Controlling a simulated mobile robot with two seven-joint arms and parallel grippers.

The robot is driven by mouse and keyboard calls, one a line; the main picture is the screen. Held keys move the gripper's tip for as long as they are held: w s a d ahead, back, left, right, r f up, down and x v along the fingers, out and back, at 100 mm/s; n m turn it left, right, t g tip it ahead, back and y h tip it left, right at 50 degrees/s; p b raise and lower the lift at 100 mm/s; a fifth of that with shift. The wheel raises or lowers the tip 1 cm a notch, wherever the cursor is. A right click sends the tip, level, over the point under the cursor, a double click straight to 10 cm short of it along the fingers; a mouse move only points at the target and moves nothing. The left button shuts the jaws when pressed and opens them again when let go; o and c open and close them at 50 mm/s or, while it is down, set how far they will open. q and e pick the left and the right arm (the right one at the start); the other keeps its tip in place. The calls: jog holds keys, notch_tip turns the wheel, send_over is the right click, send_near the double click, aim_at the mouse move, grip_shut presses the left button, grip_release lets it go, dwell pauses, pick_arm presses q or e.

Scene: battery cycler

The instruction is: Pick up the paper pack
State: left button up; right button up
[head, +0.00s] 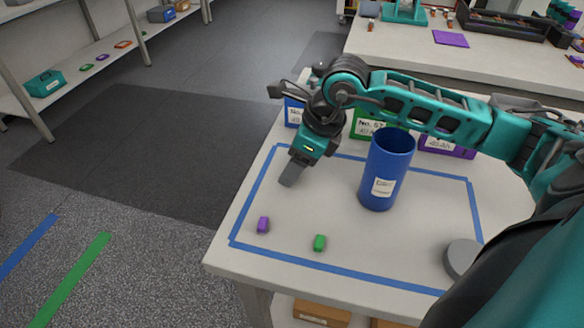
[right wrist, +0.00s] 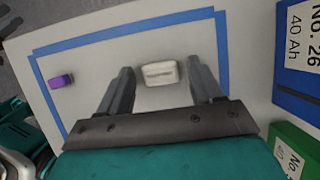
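The paper pack (right wrist: 159,73) is a small off-white block with a printed label, lying on the white table inside the blue tape outline. It shows in the right wrist view, between and just beyond the fingertips of my right gripper (right wrist: 161,78). The gripper is open, with a finger on each side of the pack and visible gaps. In the head view my right gripper (head: 289,175) points down over the table's left part and hides the pack. Whether the fingertips are down at the pack's height is hard to tell. My left gripper is not in view.
A tall blue cylinder (head: 387,170) stands right of the gripper. A purple pack (head: 263,225) and a green pack (head: 319,242) lie near the front. A grey disc (head: 461,257) lies at right. Numbered boxes, including a green one (head: 363,124), stand behind.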

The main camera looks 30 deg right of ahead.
jog(key=c, duration=0.9)
